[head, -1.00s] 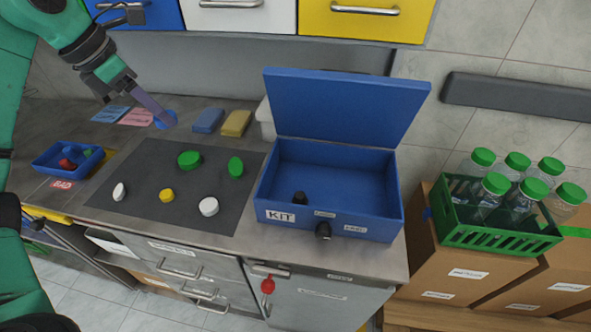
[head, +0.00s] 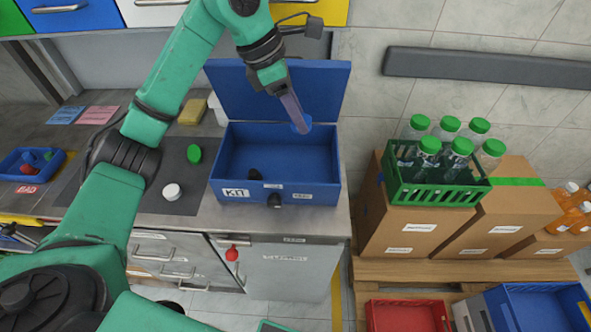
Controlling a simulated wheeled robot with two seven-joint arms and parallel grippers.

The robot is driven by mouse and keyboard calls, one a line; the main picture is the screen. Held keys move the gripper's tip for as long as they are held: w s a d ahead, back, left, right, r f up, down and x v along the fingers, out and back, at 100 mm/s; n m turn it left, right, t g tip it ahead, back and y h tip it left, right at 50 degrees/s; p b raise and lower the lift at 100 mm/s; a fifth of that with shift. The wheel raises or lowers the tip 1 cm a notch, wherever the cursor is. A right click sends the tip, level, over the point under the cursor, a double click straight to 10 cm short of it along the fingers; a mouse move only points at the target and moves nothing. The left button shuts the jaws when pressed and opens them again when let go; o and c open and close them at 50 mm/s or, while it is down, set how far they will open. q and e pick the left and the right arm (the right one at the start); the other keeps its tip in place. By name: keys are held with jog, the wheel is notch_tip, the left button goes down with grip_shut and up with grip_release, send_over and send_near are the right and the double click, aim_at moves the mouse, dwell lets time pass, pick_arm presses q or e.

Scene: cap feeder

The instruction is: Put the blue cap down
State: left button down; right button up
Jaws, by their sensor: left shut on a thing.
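The blue cap (head: 301,124) is at the tip of my left gripper (head: 297,116), which is shut on it. The gripper comes down from above and holds the cap over the right part of the open blue kit box (head: 230,173). The cap shows in front of the box's back wall and raised lid, and its exact height above the floor of the box is hard to tell. A small black thing (head: 255,175) lies inside the box at the left front. My right gripper is not in view.
A green cap (head: 194,153) and a white cap (head: 172,191) lie on the dark mat (head: 147,199). A blue tray marked BAD (head: 50,181) stands at the far left. A green crate of capped bottles (head: 440,196) stands on cartons at the right.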

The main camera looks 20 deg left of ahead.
aim_at(301, 181)
pick_arm(q)
notch_tip(301, 181, down, 18)
jog(key=shift+a+r+p, duration=0.15)
jog(key=shift+r+p, duration=0.1)
jog(key=shift+p, duration=0.85)
jog(key=shift+f, duration=0.45)
jog(key=shift+c, duration=1.8)
grip_release()
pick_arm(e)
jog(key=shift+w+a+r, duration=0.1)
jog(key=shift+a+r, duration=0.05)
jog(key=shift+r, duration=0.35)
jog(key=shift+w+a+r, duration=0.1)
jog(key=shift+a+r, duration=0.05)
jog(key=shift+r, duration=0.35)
pick_arm(q)
jog(key=shift+r, duration=0.35)
jog(key=b+v, duration=0.2)
jog(key=v, duration=0.9)
jog(key=shift+a+r, duration=0.25)
jog(key=shift+r, duration=0.05)
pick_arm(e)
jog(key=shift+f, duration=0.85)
